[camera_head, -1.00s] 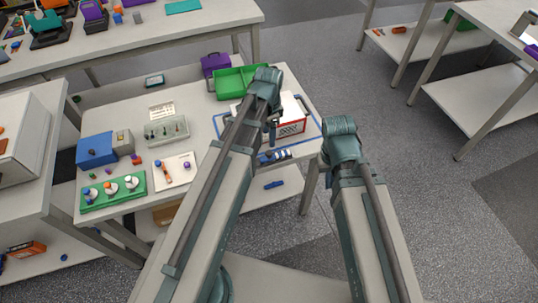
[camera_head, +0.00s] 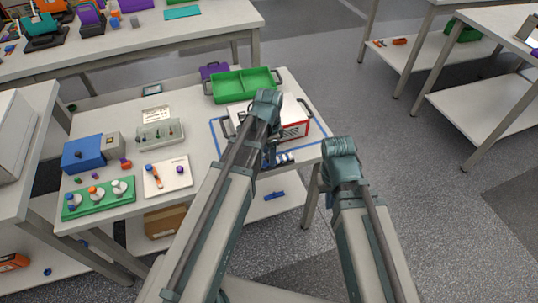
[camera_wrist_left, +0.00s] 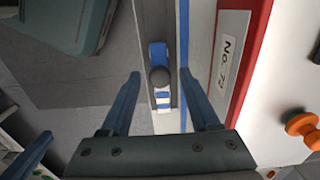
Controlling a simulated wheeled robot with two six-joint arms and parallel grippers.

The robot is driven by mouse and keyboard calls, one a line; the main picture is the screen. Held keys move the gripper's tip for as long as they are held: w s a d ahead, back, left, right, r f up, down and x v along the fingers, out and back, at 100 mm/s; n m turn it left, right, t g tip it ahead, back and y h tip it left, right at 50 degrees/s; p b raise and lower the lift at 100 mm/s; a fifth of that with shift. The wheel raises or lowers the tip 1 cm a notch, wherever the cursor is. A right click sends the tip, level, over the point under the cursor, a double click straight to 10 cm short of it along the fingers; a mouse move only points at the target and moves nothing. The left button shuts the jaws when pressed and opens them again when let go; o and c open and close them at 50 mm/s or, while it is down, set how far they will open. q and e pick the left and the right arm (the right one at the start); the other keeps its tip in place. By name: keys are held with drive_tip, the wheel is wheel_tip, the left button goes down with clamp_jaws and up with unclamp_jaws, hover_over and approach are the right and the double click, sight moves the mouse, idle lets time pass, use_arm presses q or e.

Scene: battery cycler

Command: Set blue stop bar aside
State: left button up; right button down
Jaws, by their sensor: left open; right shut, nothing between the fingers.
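A blue-and-white striped bar (camera_head: 284,158) lies along the table's front edge, in front of the white and red box (camera_head: 296,130). It looks like the stop bar. In the left wrist view, the bar (camera_wrist_left: 158,98) has a round grey knob and lies in the gap between my fingers. My left gripper (camera_wrist_left: 160,73) is open, one finger on each side of the bar, with no clear contact. In the head view, my left gripper (camera_head: 269,157) is partly hidden by my arm. My right gripper cannot be seen; only its arm shows.
Another blue piece (camera_head: 274,196) lies on the lower shelf. A green tray (camera_head: 243,98) stands behind the box. Blue tape (camera_head: 309,146) outlines the box's place. A white pad (camera_head: 168,185) and green holder (camera_head: 98,209) are to the left. Open floor lies right of the table.

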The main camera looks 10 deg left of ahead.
use_arm(q)
clamp_jaws()
idle(1.3)
